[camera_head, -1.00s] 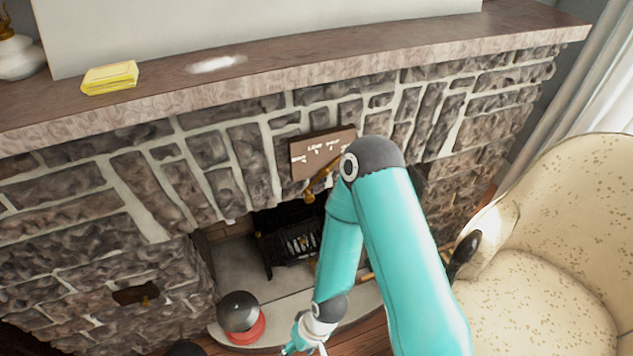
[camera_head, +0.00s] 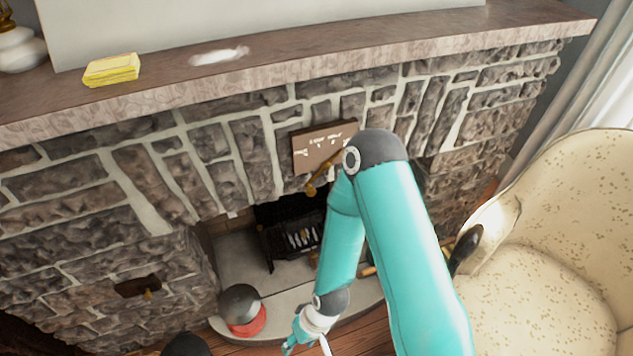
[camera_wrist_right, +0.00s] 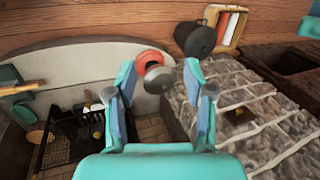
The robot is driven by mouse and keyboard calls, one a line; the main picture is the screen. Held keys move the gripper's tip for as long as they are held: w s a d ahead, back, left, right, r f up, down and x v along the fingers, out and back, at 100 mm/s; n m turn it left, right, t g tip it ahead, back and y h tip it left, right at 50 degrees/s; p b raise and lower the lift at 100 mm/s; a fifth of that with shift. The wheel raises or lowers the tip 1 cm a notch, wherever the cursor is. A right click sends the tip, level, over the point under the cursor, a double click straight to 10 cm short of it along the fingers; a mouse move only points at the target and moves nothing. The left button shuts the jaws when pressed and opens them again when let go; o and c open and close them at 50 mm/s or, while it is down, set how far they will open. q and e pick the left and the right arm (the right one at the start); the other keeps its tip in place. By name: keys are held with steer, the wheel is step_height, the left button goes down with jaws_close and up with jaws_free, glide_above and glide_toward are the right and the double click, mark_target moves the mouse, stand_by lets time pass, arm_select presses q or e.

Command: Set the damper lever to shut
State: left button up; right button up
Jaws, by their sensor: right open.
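The damper lever (camera_head: 318,183) is a brass lever just below a brown plaque (camera_head: 310,153) with white marks, on the stone front above the firebox. My right upper arm hides part of the plaque's right side, and the marks are too small to read. My right gripper (camera_head: 300,348) is low at the bottom edge of the head view, well below the lever and apart from it. In the right wrist view my right gripper (camera_wrist_right: 160,78) is open, with nothing between its fingers. I cannot make out the damper lever in that view. My left gripper is not in view.
A grey ball on a red base (camera_head: 242,308) stands on the hearth near my right gripper. A black grate (camera_head: 293,240) sits in the firebox. A small plate with a brass knob (camera_head: 138,287) is on the left stonework. A cream armchair (camera_head: 560,260) stands at right.

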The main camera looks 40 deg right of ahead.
steer(key=w+d+r+n+t+h+b, duration=0.1)
steer(key=w+d+r+t+h+b, duration=0.3)
steer(key=w+d+b, duration=0.35)
steer(key=w+d+r+n+t+h+b, duration=0.2)
steer(key=w+d+r+t+b, duration=0.3)
steer(key=w+b, duration=0.4)
steer(key=s+d+r+m+t+h+b, duration=0.2)
steer(key=s+d+r+m+t+b, duration=0.4)
steer(key=b, duration=1.6)
steer(key=n+t+p, duration=0.2)
steer(key=p, duration=0.4)
glide_toward(312, 194)
steer(key=b+x, duration=0.1)
steer(key=x, duration=0.9)
steer(key=shift+w+d+f, duration=0.1)
steer(key=shift+w, duration=0.3)
